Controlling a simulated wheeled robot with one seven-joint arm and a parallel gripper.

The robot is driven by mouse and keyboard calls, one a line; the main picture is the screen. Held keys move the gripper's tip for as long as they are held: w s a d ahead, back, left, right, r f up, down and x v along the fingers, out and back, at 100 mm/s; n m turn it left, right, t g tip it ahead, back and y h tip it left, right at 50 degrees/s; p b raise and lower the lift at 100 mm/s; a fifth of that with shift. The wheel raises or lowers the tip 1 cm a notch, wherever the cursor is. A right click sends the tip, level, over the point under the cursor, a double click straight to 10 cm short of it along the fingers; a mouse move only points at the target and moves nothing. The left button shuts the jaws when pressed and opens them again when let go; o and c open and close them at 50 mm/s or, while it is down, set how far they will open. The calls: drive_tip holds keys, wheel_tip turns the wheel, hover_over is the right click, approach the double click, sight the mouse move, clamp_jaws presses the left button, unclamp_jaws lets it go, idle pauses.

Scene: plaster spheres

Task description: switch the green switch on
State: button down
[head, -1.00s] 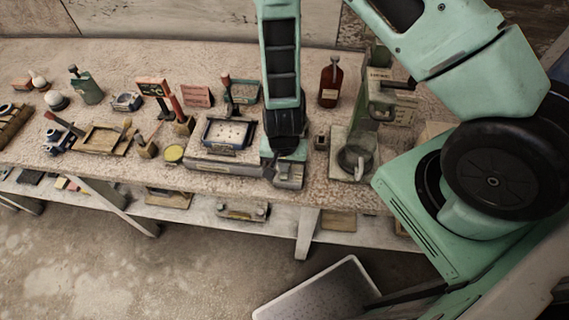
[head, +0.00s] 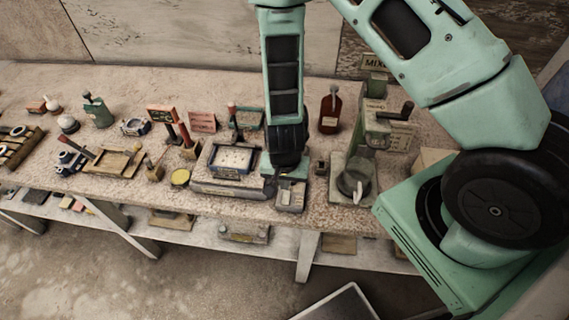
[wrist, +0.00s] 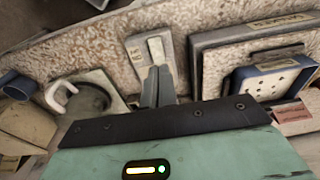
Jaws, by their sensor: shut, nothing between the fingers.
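A small pale switch plate (wrist: 152,52) with a raised light-coloured lever and a label lies on the table in the wrist view. It also shows in the head view (head: 290,198) near the front edge of the table. I see no clear green on it. My gripper (wrist: 157,84) is shut and empty, with its fingertips over the near end of the lever in the wrist view. I cannot tell whether they touch it. In the head view my arm comes straight down behind the plate and hides the fingertips.
A blue-rimmed tray (head: 232,161) on a flat base stands left of the plate. A mixer with a bowl (head: 353,184) stands to the right, with a small dark block (head: 321,166) between. A brown bottle (head: 330,112) is behind. The bench front edge is close.

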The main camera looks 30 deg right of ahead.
wheel_tip(320, 180, up, 8)
drive_tip(key=shift+s+r, duration=0.15)
drive_tip(key=shift+r, duration=0.1)
drive_tip(key=shift+a, duration=0.1)
drive_tip(key=shift+s+a+t+h+b, duration=0.35)
drive_tip(key=shift+s+t+b, duration=0.1)
drive_tip(key=shift+s, duration=0.2)
hover_over(286, 194)
drive_tip(key=s, duration=0.1)
drive_tip(key=x, duration=0.3)
drive_tip(key=s+a+x, duration=0.1)
drive_tip(key=x, duration=0.7)
drive_tip(key=shift+s+a+f+b, duration=0.3)
drive_tip(key=shift+s+a+b, duration=0.05)
drive_tip(key=shift+s, duration=0.05)
drive_tip(key=shift+p+x, duration=0.3)
drive_tip(key=shift+x, duration=0.9)
